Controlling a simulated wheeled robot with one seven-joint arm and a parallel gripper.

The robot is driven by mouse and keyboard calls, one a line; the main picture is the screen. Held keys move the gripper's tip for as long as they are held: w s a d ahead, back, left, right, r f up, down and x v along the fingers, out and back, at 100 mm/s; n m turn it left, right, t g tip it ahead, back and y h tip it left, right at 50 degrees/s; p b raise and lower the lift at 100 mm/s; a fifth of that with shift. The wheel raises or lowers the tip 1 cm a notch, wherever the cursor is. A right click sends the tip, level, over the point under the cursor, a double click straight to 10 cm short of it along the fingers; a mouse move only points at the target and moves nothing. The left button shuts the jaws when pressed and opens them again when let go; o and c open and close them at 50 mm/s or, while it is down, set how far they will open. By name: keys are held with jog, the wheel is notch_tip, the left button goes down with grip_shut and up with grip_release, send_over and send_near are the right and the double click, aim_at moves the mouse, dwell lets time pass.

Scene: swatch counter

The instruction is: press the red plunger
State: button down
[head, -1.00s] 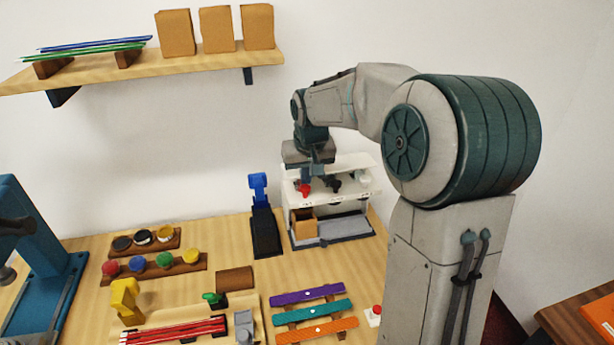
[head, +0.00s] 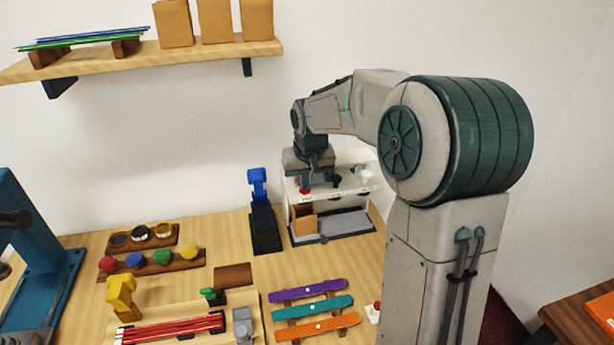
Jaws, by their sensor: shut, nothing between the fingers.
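The red plunger (head: 304,191) is on top of the white dispenser (head: 335,199) at the back of the counter. Only a small red part of it shows; my gripper hides the rest. A black plunger (head: 337,181) and a pale one (head: 364,176) stand to its right. My gripper (head: 316,186) is shut and empty, pointing down at the dispenser's top, right by the red plunger. I cannot tell whether it touches the plunger.
A blue upright tool on a black base (head: 263,230) stands close left of the dispenser. A brown box (head: 304,220) sits in the dispenser's lower bay. Knobs, cups and colored strips (head: 308,291) fill the front counter. A wall shelf (head: 200,62) hangs upper left.

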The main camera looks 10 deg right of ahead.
jog(key=shift+f, duration=0.1)
notch_tip(320, 180, up, 5)
jog(key=p, duration=0.3)
jog(key=shift+f, duration=0.15)
jog(key=b+v, duration=0.1)
jog(key=v, duration=0.8)
jog(key=shift+r, duration=0.25)
notch_tip(320, 180, up, 2)
jog(key=shift+r+b, duration=0.2)
jog(key=shift+b, duration=0.55)
